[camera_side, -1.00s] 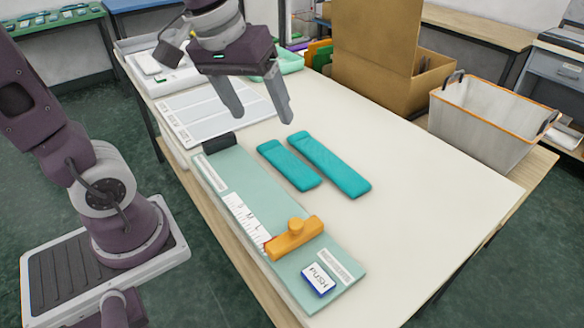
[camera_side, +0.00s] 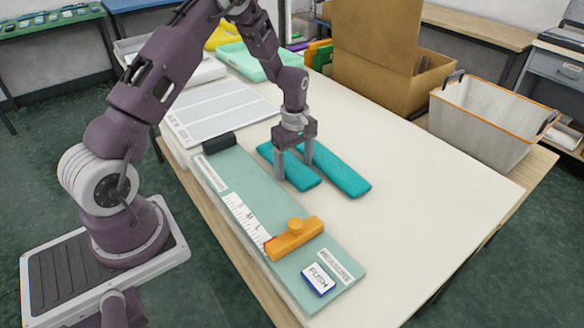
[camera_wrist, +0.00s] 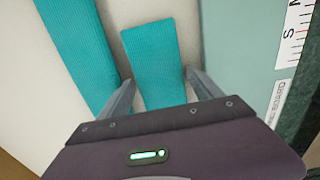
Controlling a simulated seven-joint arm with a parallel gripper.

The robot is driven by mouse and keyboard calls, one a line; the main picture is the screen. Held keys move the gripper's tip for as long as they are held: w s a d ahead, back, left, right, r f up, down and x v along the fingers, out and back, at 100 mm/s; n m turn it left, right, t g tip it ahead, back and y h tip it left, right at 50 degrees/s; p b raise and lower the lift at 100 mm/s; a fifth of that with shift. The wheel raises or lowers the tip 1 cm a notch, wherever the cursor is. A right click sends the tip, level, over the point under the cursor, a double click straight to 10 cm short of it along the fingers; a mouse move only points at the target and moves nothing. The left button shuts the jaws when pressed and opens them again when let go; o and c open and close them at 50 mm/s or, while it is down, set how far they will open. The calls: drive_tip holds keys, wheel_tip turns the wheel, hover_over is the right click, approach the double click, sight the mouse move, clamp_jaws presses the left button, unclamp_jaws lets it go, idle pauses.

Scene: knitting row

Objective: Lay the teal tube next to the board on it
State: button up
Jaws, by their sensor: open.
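Two teal knitted tubes lie on the white table beside the pale green board (camera_side: 235,185). The shorter teal tube (camera_side: 302,178) is nearer the board and the longer teal tube (camera_side: 343,172) lies to its right. My gripper (camera_side: 294,172) is over the shorter tube, with one finger at each side of it. In the wrist view my gripper (camera_wrist: 160,92) is open, and the shorter tube (camera_wrist: 153,62) runs between its fingers, partly hidden by my gripper body. The longer tube (camera_wrist: 80,45) is outside the left finger. I cannot tell whether the fingers touch the table.
The board carries a white ruler (camera_side: 246,219), an orange slider (camera_side: 294,238), a PUSH block (camera_side: 318,279) and a dark end block (camera_side: 220,141). A cardboard box (camera_side: 385,85) and a grey bin (camera_side: 485,118) stand at the back right. The table's right front is clear.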

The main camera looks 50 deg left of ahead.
drive_tip(key=c, duration=1.1)
wheel_tip(320, 180, up, 9)
drive_tip(key=shift+f, duration=0.1)
drive_tip(key=s+a+r, duration=0.2)
drive_tip(key=s, duration=0.4)
approach(251, 184)
wheel_tip(251, 184, down, 6)
drive_tip(key=shift+f, duration=0.2)
